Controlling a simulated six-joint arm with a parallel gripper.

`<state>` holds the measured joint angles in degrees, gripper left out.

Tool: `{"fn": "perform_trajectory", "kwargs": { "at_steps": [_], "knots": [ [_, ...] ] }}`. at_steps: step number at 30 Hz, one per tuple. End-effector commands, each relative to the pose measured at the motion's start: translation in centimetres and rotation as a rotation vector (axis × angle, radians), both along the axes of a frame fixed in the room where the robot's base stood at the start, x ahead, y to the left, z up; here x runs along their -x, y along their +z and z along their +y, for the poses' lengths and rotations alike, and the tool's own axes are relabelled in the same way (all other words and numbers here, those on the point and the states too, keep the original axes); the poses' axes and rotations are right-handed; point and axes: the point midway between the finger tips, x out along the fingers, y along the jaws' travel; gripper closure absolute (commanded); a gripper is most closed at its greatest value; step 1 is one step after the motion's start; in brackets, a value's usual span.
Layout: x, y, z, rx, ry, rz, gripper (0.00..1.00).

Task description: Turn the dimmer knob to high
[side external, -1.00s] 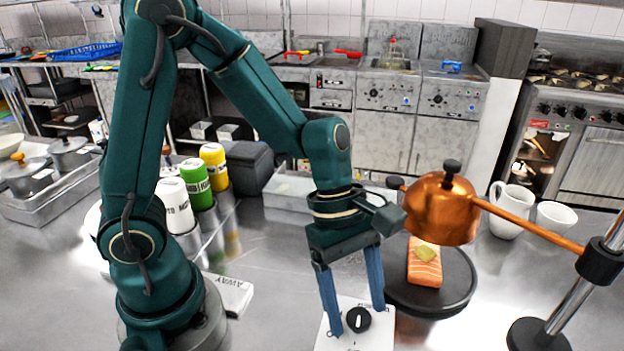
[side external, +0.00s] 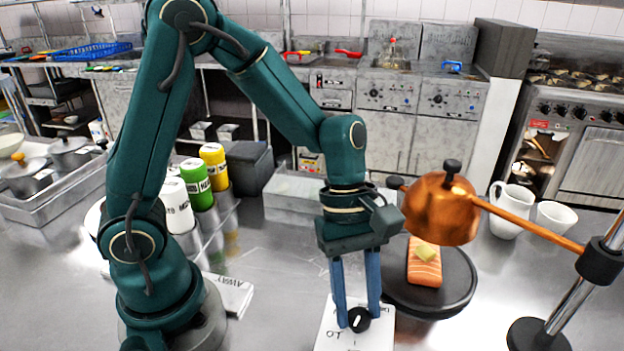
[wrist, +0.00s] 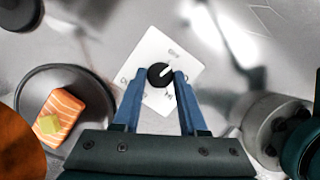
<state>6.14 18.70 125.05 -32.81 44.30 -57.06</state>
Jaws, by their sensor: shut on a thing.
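The black dimmer knob (side external: 358,319) with a white pointer line sits on a white plate (side external: 335,338) on the steel counter. In the wrist view the knob (wrist: 160,75) lies between my blue fingertips, its pointer aimed up and to the right.
A copper heat lamp (side external: 440,212) on a stand hangs close to the right of my gripper. Below it a dark round plate (side external: 462,282) holds salmon (side external: 424,266). Sauce bottles (side external: 196,184) stand left, behind a white sign (side external: 232,294). A white jug (side external: 510,208) is at right.

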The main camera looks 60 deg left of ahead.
Motion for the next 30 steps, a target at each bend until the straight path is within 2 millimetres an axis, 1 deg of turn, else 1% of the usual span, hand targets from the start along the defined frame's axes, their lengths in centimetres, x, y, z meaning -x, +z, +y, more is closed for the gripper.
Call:
{"fn": "perform_trajectory", "kwargs": {
  "at_steps": [30],
  "knots": [
    [-0.63,0.07,-0.66,0.002,-0.966,0.001,1.00]
  ]
}}
